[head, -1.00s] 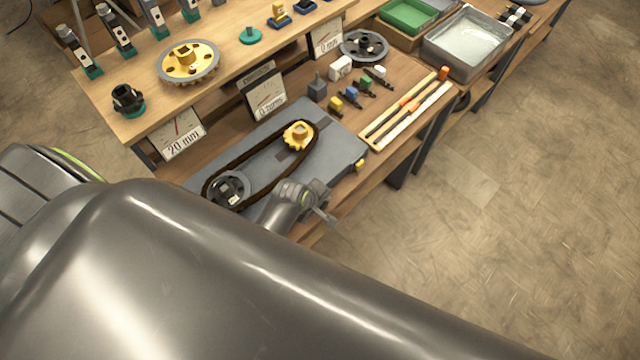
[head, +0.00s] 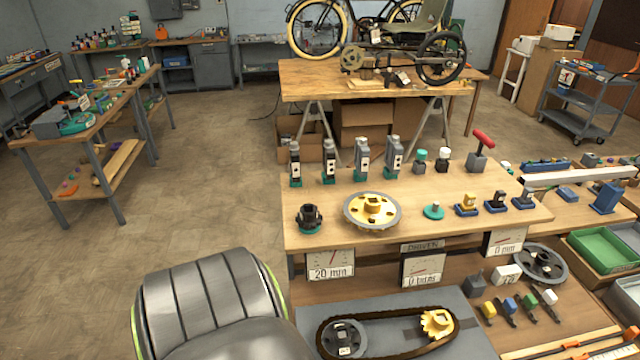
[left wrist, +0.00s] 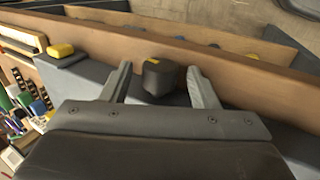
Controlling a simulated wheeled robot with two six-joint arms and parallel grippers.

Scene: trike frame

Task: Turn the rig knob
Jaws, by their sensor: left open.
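A dark, rounded rig knob (left wrist: 163,80) with a yellow mark on top shows in the left wrist view, at the side of the grey rig plate (left wrist: 88,78). My left gripper (left wrist: 158,70) is open, with one finger on each side of the knob. Gaps show between knob and fingers. In the head view the rig plate (head: 472,342) carries a dark chain (head: 398,346) around a grey sprocket (head: 344,340) and a yellow sprocket (head: 437,323). The knob and left gripper are outside the head view. My right gripper is in neither view.
A wooden ledge (left wrist: 230,65) runs just beyond the knob. Behind the rig, dial gauges (head: 330,264) hang below a raised shelf (head: 300,242) with a large gold-and-grey sprocket (head: 372,211). Small colored parts (head: 510,306) sit right of the rig. Open floor lies left.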

